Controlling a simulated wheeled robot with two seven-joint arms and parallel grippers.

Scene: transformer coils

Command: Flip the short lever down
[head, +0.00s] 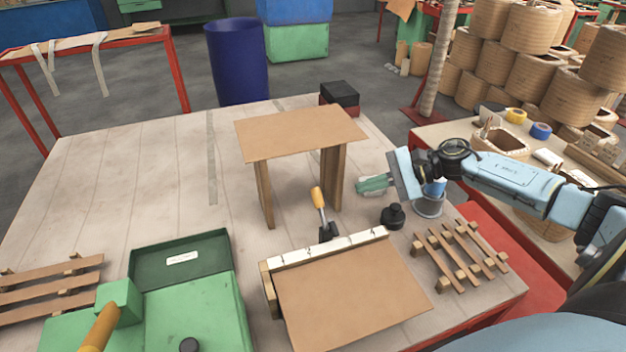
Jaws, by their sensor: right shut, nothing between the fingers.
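A lever with an orange-yellow grip (318,198) stands up, tilted slightly left, from a black base behind a white-edged board holder. A second, thicker orange-yellow handle (100,328) rises slanted from the green machine (195,310) at the lower left; its lower end is cut off by the picture edge. I cannot tell for sure which is the short lever. My right gripper (362,185) is shut and empty, above the table to the right of the upright lever and apart from it, pointing left. My left gripper is not in view.
A brown board on wooden legs (300,131) stands just behind the upright lever. A brown sheet (350,290) lies in front of it. A black knobbed object (393,216) and a small wooden rack (458,257) are at right. The table's left middle is clear.

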